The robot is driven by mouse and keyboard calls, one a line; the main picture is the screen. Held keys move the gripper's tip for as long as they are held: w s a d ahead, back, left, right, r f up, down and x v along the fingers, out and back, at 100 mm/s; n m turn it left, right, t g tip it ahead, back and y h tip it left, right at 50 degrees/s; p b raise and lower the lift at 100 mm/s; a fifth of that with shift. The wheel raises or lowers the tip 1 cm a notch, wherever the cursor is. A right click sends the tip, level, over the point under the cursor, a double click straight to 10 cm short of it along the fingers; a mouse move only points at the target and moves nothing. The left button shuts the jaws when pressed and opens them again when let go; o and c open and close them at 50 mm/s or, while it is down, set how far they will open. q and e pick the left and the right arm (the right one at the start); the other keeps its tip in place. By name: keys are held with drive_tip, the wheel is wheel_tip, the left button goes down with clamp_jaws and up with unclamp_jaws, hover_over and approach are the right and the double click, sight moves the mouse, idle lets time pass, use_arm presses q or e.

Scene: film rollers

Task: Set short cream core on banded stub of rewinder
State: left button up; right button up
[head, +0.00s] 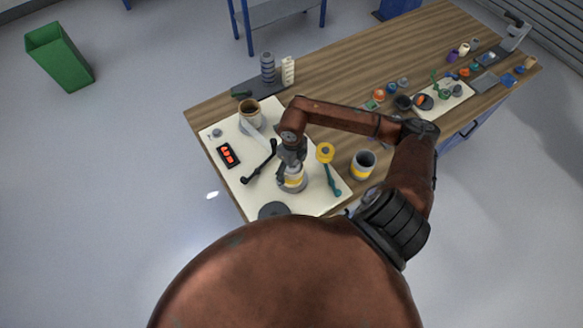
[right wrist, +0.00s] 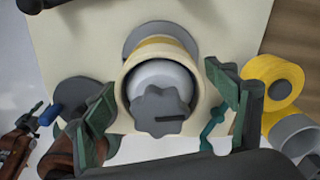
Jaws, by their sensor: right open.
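The short cream core (right wrist: 122,87) is a wide ring around the pale stub (right wrist: 160,78), which ends in a grey lobed knob (right wrist: 160,112). A yellow strip and a grey flange (right wrist: 160,29) show behind the core; I cannot tell how far down it sits. In the head view the stub with its yellow band (head: 297,171) stands on the cream board, partly hidden by my right gripper (head: 291,162). The right gripper (right wrist: 170,105) is open, its green-padded fingers on either side of the core with gaps. My left gripper (right wrist: 32,122) appears small at the left edge, jaws unclear.
A grey-and-yellow cup (head: 363,164) stands right. Small parts crowd the far right.

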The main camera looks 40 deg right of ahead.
wheel_tip(320, 180, up, 12)
drive_tip(key=shift+r, duration=0.1)
idle(0.5)
drive_tip(key=shift+s, duration=0.1)
idle(0.6)
